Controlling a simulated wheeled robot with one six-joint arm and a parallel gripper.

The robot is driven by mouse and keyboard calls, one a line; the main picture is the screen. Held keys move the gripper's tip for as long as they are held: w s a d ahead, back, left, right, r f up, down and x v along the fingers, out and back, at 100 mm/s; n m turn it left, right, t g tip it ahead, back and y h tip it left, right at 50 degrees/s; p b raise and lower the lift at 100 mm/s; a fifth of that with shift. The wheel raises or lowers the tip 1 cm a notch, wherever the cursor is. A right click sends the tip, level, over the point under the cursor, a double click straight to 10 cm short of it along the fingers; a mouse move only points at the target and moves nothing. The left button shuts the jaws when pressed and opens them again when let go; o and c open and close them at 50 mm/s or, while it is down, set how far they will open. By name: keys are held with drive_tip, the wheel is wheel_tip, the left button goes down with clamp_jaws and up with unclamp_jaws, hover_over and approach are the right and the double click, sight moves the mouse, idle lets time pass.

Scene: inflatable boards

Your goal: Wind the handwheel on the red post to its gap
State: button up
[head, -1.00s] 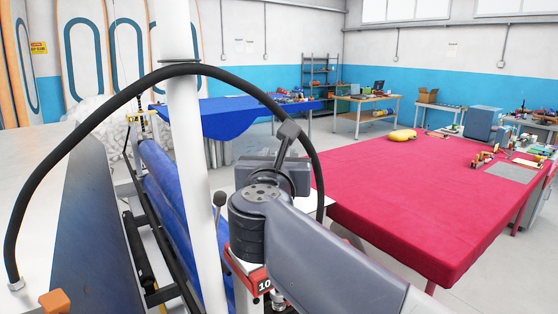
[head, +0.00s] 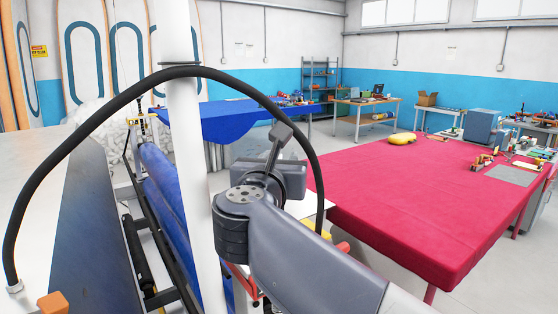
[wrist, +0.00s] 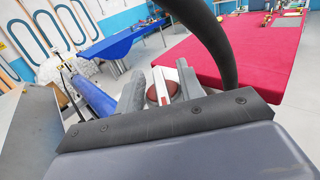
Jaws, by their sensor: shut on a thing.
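In the wrist view my gripper (wrist: 159,84) has its two grey fingers on either side of a dark red rounded part (wrist: 160,93) with a pale strip beside it. I take this part to be the handwheel, though most of it is hidden by the gripper. In the head view my arm covers the gripper and nearly all of the handwheel. Only bits of red (head: 240,278), likely the red post, show beside and below the arm. The wheel's angle and its gap cannot be seen.
A white pole (head: 182,130) and a black hose stand close to my arm. A red-covered table (head: 410,190) is at the right. A blue roll (head: 165,190) lies at the left. A blue-covered table (head: 225,118) stands further back. Grey floor is open between the tables.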

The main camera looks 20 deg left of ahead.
drive_tip(key=shift+r, duration=0.2)
drive_tip(key=o, duration=1)
drive_tip(key=shift+f, duration=0.15)
drive_tip(key=s+b, duration=0.1)
drive_tip(key=s, duration=0.2)
drive_tip(key=s+b, duration=0.1)
drive_tip(key=s, duration=0.3)
drive_tip(key=s+b, duration=0.1)
drive_tip(key=s, duration=0.3)
drive_tip(key=shift+d, duration=0.35)
drive_tip(key=shift+w, duration=0.1)
